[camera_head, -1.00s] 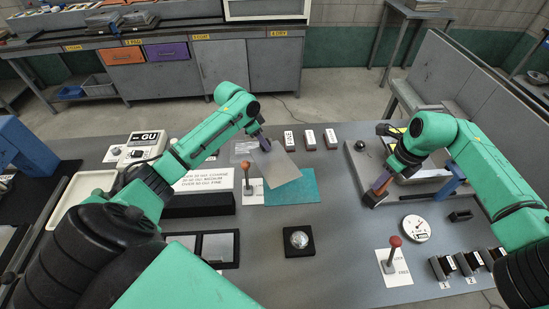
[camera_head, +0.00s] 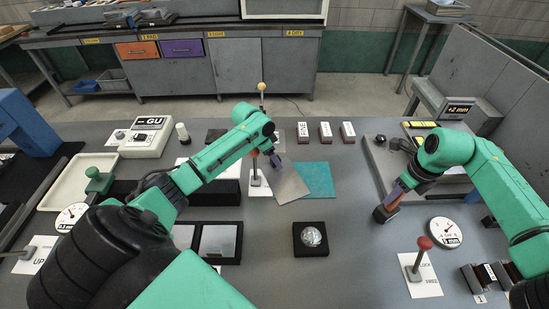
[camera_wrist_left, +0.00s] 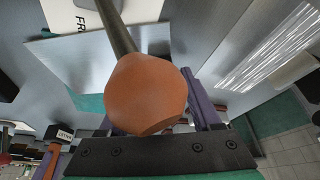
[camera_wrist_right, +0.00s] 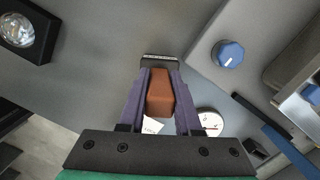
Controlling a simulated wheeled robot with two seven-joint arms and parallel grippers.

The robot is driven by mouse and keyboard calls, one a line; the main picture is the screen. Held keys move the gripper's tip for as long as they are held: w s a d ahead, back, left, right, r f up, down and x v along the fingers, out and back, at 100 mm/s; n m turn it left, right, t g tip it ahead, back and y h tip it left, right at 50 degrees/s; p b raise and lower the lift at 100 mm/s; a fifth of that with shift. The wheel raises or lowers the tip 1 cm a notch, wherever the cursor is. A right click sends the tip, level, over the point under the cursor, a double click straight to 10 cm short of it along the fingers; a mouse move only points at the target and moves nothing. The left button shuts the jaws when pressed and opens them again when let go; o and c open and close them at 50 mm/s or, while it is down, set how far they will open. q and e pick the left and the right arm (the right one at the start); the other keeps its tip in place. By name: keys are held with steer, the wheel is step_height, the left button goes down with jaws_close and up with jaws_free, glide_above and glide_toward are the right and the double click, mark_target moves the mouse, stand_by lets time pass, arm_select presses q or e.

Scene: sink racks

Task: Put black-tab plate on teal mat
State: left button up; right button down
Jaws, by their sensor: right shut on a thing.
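The grey metal plate (camera_head: 290,186) is tilted over the left part of the teal mat (camera_head: 322,178) and overhangs its left edge. Its black tab does not show. My left gripper (camera_head: 275,160) is at the plate's far end; an orange lever knob (camera_wrist_left: 146,92) hides the space between its fingers in the left wrist view, where the plate (camera_wrist_left: 75,62) shows behind. My right gripper (camera_wrist_right: 158,92) is shut on a brown block with a black end (camera_wrist_right: 160,60). In the head view, that gripper (camera_head: 392,198) is right of the mat, well apart.
The orange-knob lever stands on a white card just left of the plate. A domed black box (camera_head: 311,239) lies in front of the mat. Several labelled blocks (camera_head: 326,132) stand behind it. A red-knob lever (camera_head: 423,244) stands front right.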

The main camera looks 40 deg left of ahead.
arm_select(q)
steer(key=shift+w+a, duration=0.1)
arm_select(e)
steer(key=shift+w, duration=0.1)
arm_select(q)
steer(key=shift+r, duration=0.1)
arm_select(e)
steer(key=shift+a, duration=0.1)
arm_select(q)
steer(key=shift+r+p, duration=0.25)
steer(key=shift+p, duration=0.05)
arm_select(e)
steer(key=shift+r, duration=0.35)
step_height(320, 180, up, 10)
steer(key=p, duration=1)
steer(key=shift+s, duration=0.3)
arm_select(q)
steer(key=v, duration=1.1)
steer(key=shift+s+r, duration=0.2)
steer(key=shift+s, duration=0.05)
arm_select(e)
steer(key=shift+w+f, duration=0.15)
steer(key=shift+w, duration=0.05)
arm_select(q)
steer(key=shift+w+a, duration=0.1)
arm_select(e)
steer(key=shift+s, duration=0.1)
